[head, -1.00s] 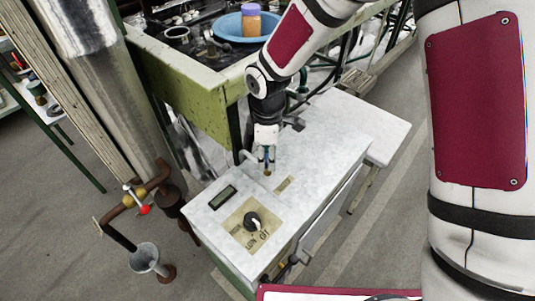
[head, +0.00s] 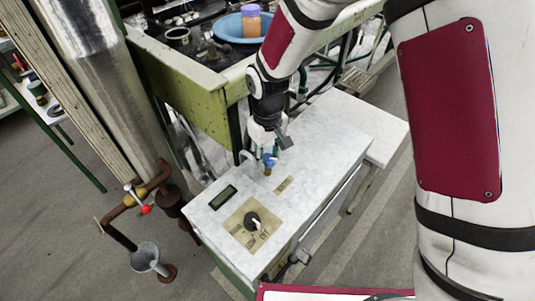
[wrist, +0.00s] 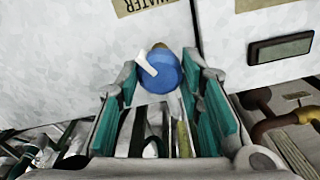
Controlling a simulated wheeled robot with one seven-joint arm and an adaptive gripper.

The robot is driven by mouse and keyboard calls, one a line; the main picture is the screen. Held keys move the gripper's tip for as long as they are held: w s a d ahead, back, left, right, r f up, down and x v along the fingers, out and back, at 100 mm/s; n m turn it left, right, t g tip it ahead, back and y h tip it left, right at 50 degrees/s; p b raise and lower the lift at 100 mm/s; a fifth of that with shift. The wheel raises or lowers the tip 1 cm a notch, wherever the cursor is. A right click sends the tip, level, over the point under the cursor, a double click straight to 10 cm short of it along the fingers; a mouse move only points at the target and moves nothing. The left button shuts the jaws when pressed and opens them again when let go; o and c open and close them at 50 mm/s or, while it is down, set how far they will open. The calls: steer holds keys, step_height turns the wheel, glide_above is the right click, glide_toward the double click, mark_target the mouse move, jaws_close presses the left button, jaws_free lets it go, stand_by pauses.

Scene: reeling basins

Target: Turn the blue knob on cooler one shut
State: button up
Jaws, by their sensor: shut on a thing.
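The blue knob (head: 269,159) sits on a small brass fitting on top of the white cooler box (head: 320,140). In the wrist view the knob (wrist: 158,76) is round, with a white pointer slanting to the upper left and brass showing behind it. My gripper (wrist: 168,80) has its teal-padded fingers on either side of the knob and is shut on it. In the head view my gripper (head: 268,152) comes down from above and partly hides the knob. The finger contact itself is not clear in either view.
The cooler top carries a dark display (head: 223,197), a black dial (head: 252,221) and a tan label (head: 284,184). A green-edged basin bench (head: 190,95) stands behind it, holding a blue bowl (head: 232,30). A rusty pipe with a red-handled valve (head: 145,209) is at left.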

mark_target(267, 157)
steer(key=m+p, duration=0.1)
steer(key=m, duration=0.4)
steer(key=shift+m, duration=0.4)
stand_by(0.4)
steer(key=o, duration=1.2)
step_height(267, 157, up, 12)
steer(key=shift+r, duration=0.1)
